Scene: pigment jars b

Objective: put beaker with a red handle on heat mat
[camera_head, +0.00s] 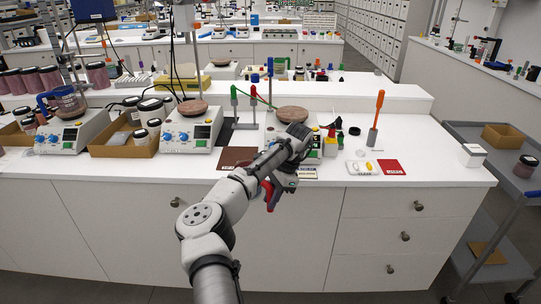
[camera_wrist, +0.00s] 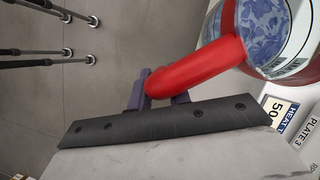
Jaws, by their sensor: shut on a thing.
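My gripper (camera_head: 271,196) is in front of the bench's front edge, near the third hot plate. In the wrist view its fingers (camera_wrist: 160,92) are shut on the red handle (camera_wrist: 207,70) of a beaker. The beaker (camera_wrist: 279,28) is clear glass with blue-patterned contents, cut off by the frame. In the head view my wrist hides most of the beaker. A dark brown square mat (camera_head: 236,157) lies left of my gripper, and a red labelled square (camera_head: 391,167) lies to the right. I cannot tell which is the heat mat.
Hot plates (camera_head: 193,128) stand in a row on the white bench. A cardboard tray (camera_head: 123,145) holds jars. A blue-handled beaker (camera_head: 64,103) is on the left plate. A white box (camera_head: 472,154) stands at the right. The bench's right end is fairly clear.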

